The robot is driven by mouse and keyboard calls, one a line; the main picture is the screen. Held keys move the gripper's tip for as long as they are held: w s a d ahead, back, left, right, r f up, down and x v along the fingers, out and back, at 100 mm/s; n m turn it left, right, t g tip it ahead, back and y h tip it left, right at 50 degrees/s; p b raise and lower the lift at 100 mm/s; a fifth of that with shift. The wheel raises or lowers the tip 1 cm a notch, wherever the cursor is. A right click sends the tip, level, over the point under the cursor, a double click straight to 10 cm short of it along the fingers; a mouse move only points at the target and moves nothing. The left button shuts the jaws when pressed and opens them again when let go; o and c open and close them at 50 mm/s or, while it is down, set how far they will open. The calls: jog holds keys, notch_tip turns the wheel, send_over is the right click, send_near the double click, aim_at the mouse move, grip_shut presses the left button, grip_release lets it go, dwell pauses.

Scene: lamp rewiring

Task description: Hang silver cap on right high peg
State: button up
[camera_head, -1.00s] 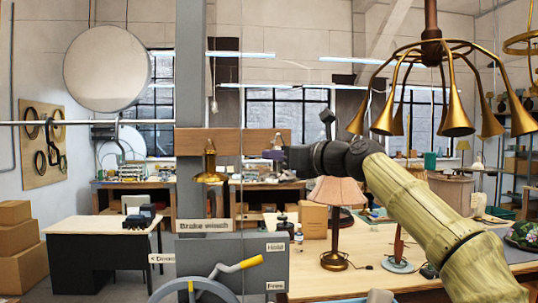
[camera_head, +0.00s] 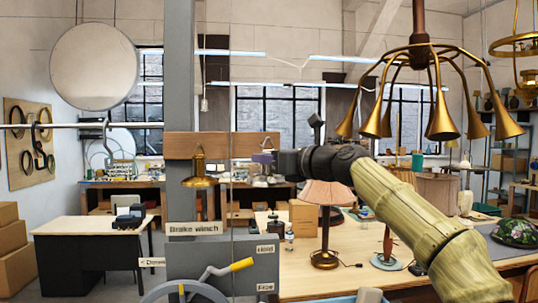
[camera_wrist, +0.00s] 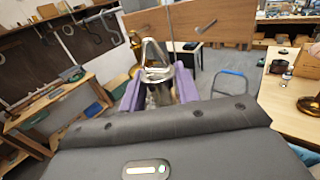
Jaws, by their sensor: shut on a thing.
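My gripper (camera_head: 268,165) is in front of the right end of a wooden peg board (camera_head: 222,145) in the head view. In the wrist view its purple fingers (camera_wrist: 158,92) are shut on the silver cap (camera_wrist: 157,76), a shiny cup with a loop on top. The loop points up and is clear of the fingers. A grey peg (camera_wrist: 200,31) sticks out of the board, ahead and right of the loop; the two look apart. A brass cap (camera_head: 198,174) hangs at the board's left part and shows in the wrist view (camera_wrist: 135,45).
A grey post (camera_head: 184,80) stands behind the board, with a brake winch box (camera_head: 225,262) and yellow-handled crank below. A brass chandelier (camera_head: 422,50) hangs above my arm. A table with lamps (camera_head: 324,215) stands at the right.

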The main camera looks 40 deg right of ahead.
jog(key=shift+w+d+r+p, duration=0.15)
jog(key=shift+w+d+p, duration=0.35)
jog(key=shift+p, duration=1.65)
jog(key=shift+w+d+p, duration=0.1)
jog(key=shift+w+p, duration=0.35)
jog(key=shift+p, duration=1.4)
jog(key=w+d+p, duration=0.4)
jog(key=w+p, duration=0.1)
jog(key=w, duration=0.2)
jog(key=shift+w+d+f+p, duration=0.3)
jog(key=shift+d+f, duration=0.05)
jog(key=shift+s, duration=0.1)
jog(key=shift+f, duration=0.1)
jog(key=shift+d+f+b, duration=0.1)
jog(key=shift+f+b, duration=0.45)
jog(key=shift+f, duration=0.1)
